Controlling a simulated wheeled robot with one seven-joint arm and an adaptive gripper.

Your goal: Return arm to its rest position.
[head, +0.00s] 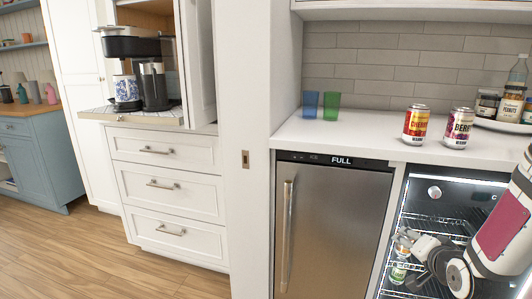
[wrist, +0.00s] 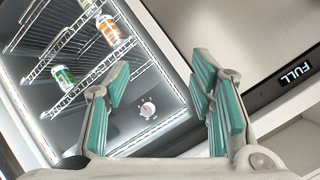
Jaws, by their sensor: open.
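My gripper (head: 412,250) is at the lower right of the head view, in front of the lit beverage fridge (head: 433,193). In the wrist view my gripper (wrist: 163,78) has its two teal-padded fingers spread apart with nothing between them. My white and maroon arm reaches in from the right edge of the head view. Inside the fridge, the wrist view shows a green and white can (wrist: 64,77) and an orange and white can (wrist: 108,29) on wire racks. My gripper covers part of the fridge in the head view.
The counter (head: 360,138) above holds a cherry can (head: 415,125), a berry can (head: 458,128), a blue cup (head: 310,105), a green cup (head: 332,106) and a tray of jars. A shut steel appliance (head: 335,220) marked FULL stands left of the fridge. Wooden floor (head: 75,260) is clear at left.

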